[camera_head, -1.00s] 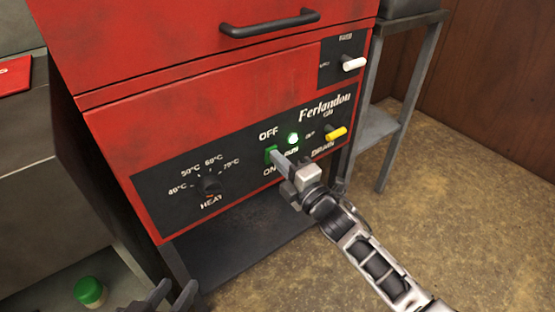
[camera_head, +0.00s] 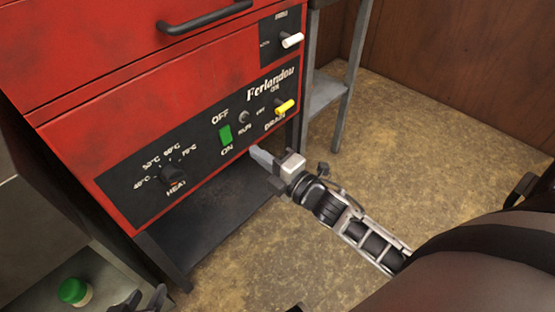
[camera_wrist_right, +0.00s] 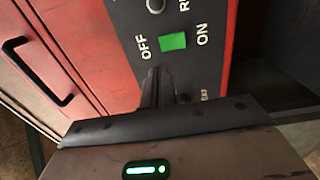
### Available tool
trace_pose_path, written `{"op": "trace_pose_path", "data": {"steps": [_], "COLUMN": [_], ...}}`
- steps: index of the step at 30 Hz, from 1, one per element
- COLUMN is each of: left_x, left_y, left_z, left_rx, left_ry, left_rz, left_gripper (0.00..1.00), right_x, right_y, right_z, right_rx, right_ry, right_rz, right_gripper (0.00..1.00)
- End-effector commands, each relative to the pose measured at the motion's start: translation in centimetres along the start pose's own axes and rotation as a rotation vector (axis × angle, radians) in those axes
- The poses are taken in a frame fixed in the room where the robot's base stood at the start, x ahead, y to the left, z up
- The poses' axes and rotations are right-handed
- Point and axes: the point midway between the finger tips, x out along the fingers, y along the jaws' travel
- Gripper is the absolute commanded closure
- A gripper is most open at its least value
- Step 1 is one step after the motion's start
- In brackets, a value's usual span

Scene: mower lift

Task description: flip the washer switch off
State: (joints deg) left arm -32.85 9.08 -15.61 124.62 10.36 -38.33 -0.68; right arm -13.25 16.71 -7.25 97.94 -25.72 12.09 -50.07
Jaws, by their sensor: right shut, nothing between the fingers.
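The washer switch (camera_head: 225,135) is a green rocker between the OFF and ON labels on the washer's black panel. It also shows in the right wrist view (camera_wrist_right: 173,41). The round lamp (camera_head: 244,117) beside it is grey and unlit. My right gripper (camera_head: 254,151) is shut and empty, below and right of the switch, apart from it in the head view. Its closed fingers (camera_wrist_right: 158,88) show below the switch in the wrist view. Dark tips of my left gripper (camera_head: 146,299) barely show at the bottom edge; their opening is unclear.
The red washer (camera_head: 70,150) has a heat knob (camera_head: 173,174), a yellow drain lever (camera_head: 285,107), a white lever (camera_head: 291,40) and a black handle (camera_head: 205,16). A metal stand (camera_head: 325,95) is at its right. A green-capped item (camera_head: 74,291) sits lower left. Floor at right is open.

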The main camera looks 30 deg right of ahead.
Motion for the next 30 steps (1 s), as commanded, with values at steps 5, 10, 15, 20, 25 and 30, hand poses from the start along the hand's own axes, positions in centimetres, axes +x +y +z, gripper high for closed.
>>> {"op": "trace_pose_path", "data": {"steps": [5, 10, 15, 20, 25, 30], "left_x": [-1.0, -1.3, -1.3, -1.3, -1.3, -1.7], "left_y": [0.1, -0.1, -0.1, -0.1, -0.1, 0.1], "left_z": [-0.7, -0.9, -0.7, -0.7, -0.7, -1.7], "left_rx": [-0.001, 0.000, -0.001, -0.003, -0.005, -0.007], "left_ry": [0.018, 0.029, 0.025, 0.024, 0.023, 0.034], "left_rz": [-0.008, -0.014, -0.016, -0.016, -0.016, -0.016], "left_gripper": [0.64, 0.64, 0.64, 0.64, 0.64, 0.64], "right_x": [-3.2, -4.5, -4.7, -4.7, -4.7, -4.7], "right_y": [0.4, 0.6, 0.7, 0.7, 0.6, 1.6], "right_z": [0.0, 0.0, 0.0, 0.0, 0.0, 0.0], "right_rx": [0.001, -0.001, -0.001, -0.001, -0.001, -0.001], "right_ry": [-0.001, 0.000, 0.000, 0.000, 0.000, 0.000], "right_rz": [-0.004, -0.001, -0.001, -0.001, -0.001, -0.001], "right_gripper": [1.00, 1.00, 1.00, 1.00, 1.00, 1.00]}}
